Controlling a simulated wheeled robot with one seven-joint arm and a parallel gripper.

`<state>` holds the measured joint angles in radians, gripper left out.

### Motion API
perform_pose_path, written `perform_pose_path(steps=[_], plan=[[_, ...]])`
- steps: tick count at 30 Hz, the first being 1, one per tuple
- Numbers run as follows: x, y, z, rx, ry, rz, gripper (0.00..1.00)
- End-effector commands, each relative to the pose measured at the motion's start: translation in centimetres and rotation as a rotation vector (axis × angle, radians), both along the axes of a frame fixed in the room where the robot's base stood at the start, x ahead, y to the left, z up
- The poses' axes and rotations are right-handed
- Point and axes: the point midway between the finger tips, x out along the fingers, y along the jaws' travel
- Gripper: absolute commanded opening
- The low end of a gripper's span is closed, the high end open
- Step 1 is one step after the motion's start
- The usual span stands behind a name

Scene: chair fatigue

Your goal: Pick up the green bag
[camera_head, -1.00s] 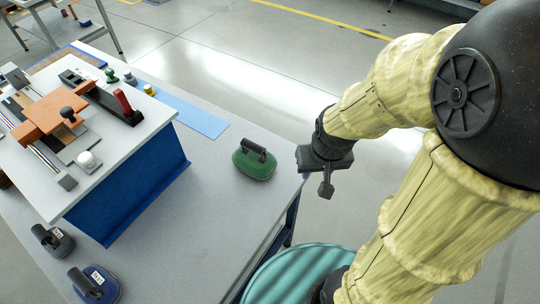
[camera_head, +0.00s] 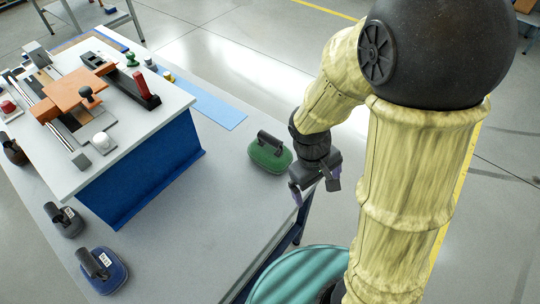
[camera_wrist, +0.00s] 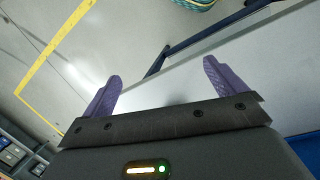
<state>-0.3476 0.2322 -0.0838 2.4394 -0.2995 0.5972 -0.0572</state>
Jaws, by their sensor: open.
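The green bag (camera_head: 270,156), rounded with a black handle on top, rests on the grey table near its right edge in the head view. My gripper (camera_head: 313,190) is just right of the bag and a little nearer the camera, by the table edge. A gap between its purple fingers (camera_wrist: 162,75) shows in the wrist view; they are apart with nothing between them. I cannot make out the green bag in the wrist view.
A raised white-topped blue stand (camera_head: 150,175) with a fixture is left of the bag. A dark bag (camera_head: 65,221) and a blue bag (camera_head: 104,272) sit at front left. A teal round top (camera_head: 305,275) is below my gripper. The grey tabletop (camera_head: 205,215) is clear in the middle.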

Motion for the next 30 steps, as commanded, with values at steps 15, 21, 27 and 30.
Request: perform_pose_path(steps=[15, 21, 27, 30], plan=[[3.4, 6.4, -6.4, -0.738, 0.311, 0.903, 0.96], [5.4, 12.2, -7.1, -1.117, 0.304, 1.191, 0.96], [5.7, 19.2, -7.1, -1.461, 0.227, 1.384, 0.96], [5.5, 21.1, -7.0, -1.549, 0.196, 1.422, 0.96]])
